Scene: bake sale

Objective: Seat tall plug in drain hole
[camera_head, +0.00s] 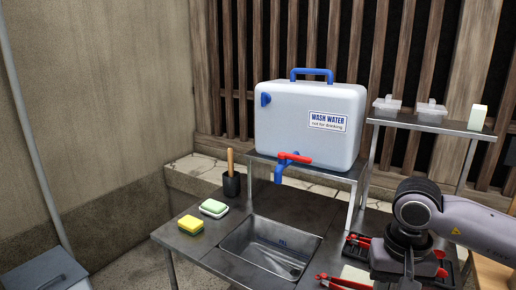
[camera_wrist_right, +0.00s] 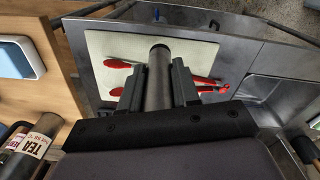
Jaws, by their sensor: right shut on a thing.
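The tall plug (camera_wrist_right: 157,82) shows in the right wrist view as a dark grey cylinder with a black rounded end. My right gripper (camera_wrist_right: 158,88) is shut on it, with one finger on each side. In the head view my right gripper (camera_head: 408,270) is over the table to the right of the sink, and the plug cannot be made out there. The sink basin (camera_head: 262,245) is metal and looks empty. A small dark spot near its front right corner may be the drain hole (camera_head: 294,271). My left gripper is not in view.
Red-handled tongs (camera_wrist_right: 200,82) lie on a pale board (camera_wrist_right: 104,48) below the plug. The wash water tank (camera_head: 310,122) stands behind the sink on a raised stand, its tap (camera_head: 283,168) over the basin.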

